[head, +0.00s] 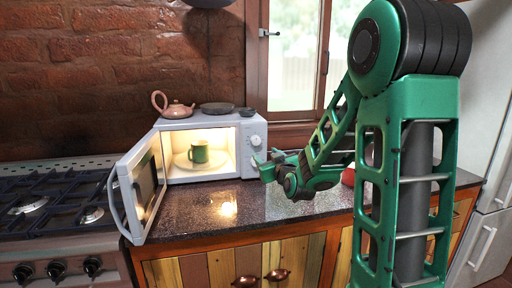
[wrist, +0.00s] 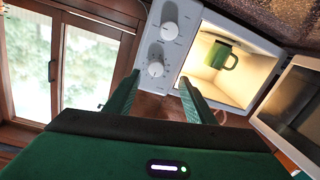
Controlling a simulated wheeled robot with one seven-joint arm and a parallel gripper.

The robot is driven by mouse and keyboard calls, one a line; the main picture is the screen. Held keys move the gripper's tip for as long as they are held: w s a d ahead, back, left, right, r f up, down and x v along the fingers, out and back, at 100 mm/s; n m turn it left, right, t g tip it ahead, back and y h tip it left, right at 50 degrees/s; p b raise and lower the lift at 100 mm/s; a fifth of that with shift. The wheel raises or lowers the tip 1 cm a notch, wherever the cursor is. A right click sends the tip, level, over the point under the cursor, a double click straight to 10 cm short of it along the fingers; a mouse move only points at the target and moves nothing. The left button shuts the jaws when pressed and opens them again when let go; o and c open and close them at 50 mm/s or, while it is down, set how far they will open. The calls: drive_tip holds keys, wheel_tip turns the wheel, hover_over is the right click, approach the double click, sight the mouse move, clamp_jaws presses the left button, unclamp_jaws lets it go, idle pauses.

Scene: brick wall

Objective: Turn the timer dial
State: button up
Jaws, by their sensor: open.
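The white microwave (head: 201,122) stands on the counter with its door (head: 143,188) open and its inside lit. Its control panel carries two round white dials, and which is the timer dial I cannot tell. In the wrist view, one dial (wrist: 156,69) shows between my fingertips and the other dial (wrist: 169,31) lies beyond it. One dial (head: 256,140) shows clearly in the head view, just above my gripper (head: 264,165). My gripper, also in the wrist view (wrist: 159,82), is open and empty in front of the panel. Contact with a dial is not visible.
A green mug (head: 199,152) stands inside the microwave. A pink teapot (head: 174,107) and dark dishes (head: 217,108) sit on top. The counter before the microwave is clear.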

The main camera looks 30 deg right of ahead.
sight(256, 142)
drive_tip(key=shift+t, duration=0.3)
drive_tip(key=x, duration=0.7)
drive_tip(key=r+x, duration=0.1)
drive_tip(key=x, duration=0.3)
drive_tip(key=shift+w+d, duration=0.15)
drive_tip(key=shift+d, duration=0.05)
drive_tip(key=shift+c, duration=0.6)
drive_tip(key=c, duration=0.9)
